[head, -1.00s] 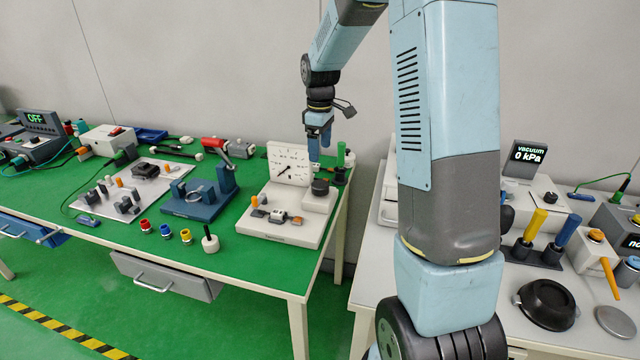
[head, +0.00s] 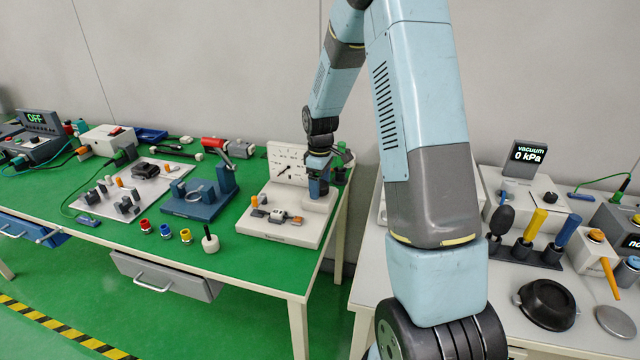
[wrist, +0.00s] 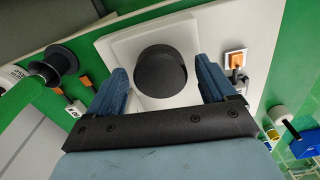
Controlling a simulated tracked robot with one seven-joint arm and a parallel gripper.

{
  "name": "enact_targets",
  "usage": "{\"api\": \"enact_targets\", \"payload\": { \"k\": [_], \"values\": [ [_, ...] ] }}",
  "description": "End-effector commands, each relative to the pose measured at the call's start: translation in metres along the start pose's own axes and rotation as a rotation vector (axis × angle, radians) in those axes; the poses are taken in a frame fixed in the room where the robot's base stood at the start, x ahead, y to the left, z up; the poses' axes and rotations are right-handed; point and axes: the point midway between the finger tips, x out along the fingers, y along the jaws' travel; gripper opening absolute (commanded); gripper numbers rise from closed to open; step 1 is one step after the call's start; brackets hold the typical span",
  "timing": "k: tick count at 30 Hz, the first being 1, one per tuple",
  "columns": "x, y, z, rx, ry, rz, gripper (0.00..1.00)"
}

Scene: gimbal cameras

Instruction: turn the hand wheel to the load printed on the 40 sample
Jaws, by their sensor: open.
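The hand wheel is a round black knob (wrist: 160,72) on a pale raised block (wrist: 135,50) in the wrist view. My gripper (wrist: 161,76) is open, with one blue finger on each side of the knob and a gap to each. In the head view my gripper (head: 318,190) is down over the block and hides most of the knob. The white dial panel (head: 284,152) stands behind, its needle partly seen and its numbers too small to read. Small grey and orange parts (head: 278,215) lie on the white base (head: 270,235); I cannot read a 40 on any.
A blue fixture (head: 200,205) stands left on the green table. Coloured rings (head: 165,231) and a black-topped white peg (head: 210,244) stand near the front edge. A second bench with a vacuum display (head: 528,153) is at the right.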

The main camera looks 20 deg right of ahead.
Motion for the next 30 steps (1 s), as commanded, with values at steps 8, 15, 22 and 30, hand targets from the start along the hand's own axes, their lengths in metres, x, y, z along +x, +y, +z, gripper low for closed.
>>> {"api": "enact_targets", "payload": {
  "k": [8,15,22,30],
  "values": [
    [0.0000,0.0000,-0.0001,0.000,0.000,0.000,0.79],
    [-0.0001,0.0000,-0.0002,0.000,0.000,0.000,0.56],
    [-0.0003,0.0002,-0.0002,0.000,0.001,0.001,0.34],
    [-0.0004,0.0004,-0.0003,0.016,0.001,0.001,0.28]
  ]
}}
